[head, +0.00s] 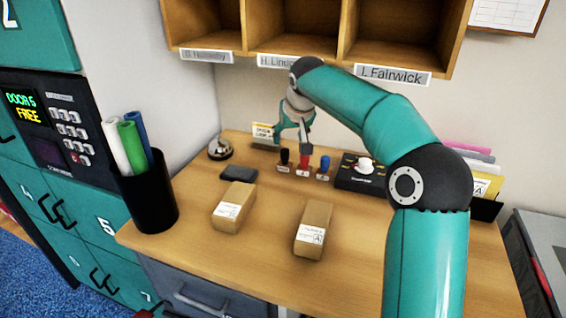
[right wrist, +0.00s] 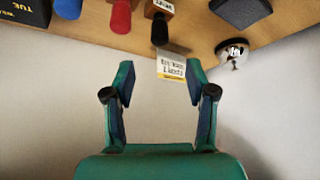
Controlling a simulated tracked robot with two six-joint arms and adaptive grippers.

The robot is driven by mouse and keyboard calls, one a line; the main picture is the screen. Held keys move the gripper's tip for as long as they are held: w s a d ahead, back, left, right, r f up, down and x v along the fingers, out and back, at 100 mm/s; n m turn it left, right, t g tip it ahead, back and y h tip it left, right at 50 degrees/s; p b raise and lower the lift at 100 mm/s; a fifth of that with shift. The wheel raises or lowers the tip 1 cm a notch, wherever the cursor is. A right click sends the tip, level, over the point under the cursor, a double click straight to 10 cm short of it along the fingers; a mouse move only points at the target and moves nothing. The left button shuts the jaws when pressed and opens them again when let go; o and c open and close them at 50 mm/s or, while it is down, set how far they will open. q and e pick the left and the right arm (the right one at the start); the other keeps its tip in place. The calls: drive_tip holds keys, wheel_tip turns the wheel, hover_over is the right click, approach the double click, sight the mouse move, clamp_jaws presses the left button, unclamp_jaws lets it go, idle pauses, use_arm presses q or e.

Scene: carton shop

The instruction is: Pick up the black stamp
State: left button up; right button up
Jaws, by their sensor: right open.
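The black stamp (head: 284,157) stands upright on the desk at the left end of a row, with the red stamp (head: 304,161) and the blue stamp (head: 323,165) to its right. In the right wrist view the black stamp (right wrist: 160,30) shows at the top, handle toward the jaws and just beyond them. My right gripper (head: 291,143) is open and empty, close above the stamps; its two fingers also show in the right wrist view (right wrist: 160,78). Nothing lies between the fingers. In the head view the gripper partly overlaps the stamp row. My left gripper is not in view.
A small card (head: 264,134) stands behind the stamps. A bell (head: 220,149) and dark pad (head: 239,173) are to the left, a black device (head: 350,180) to the right. Two cartons (head: 229,212) (head: 309,241) lie in front. Wooden pigeonholes (head: 345,62) hang above.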

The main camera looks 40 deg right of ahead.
sight(283, 155)
drive_tip(key=x, duration=0.6)
drive_tip(key=shift+d+f, duration=0.25)
drive_tip(key=shift+f, duration=0.05)
drive_tip(key=shift+a+p+x, duration=0.2)
drive_tip(key=shift+p+x, duration=0.15)
drive_tip(key=shift+x, duration=2.4)
drive_tip(key=shift+a, duration=0.1)
clamp_jaws()
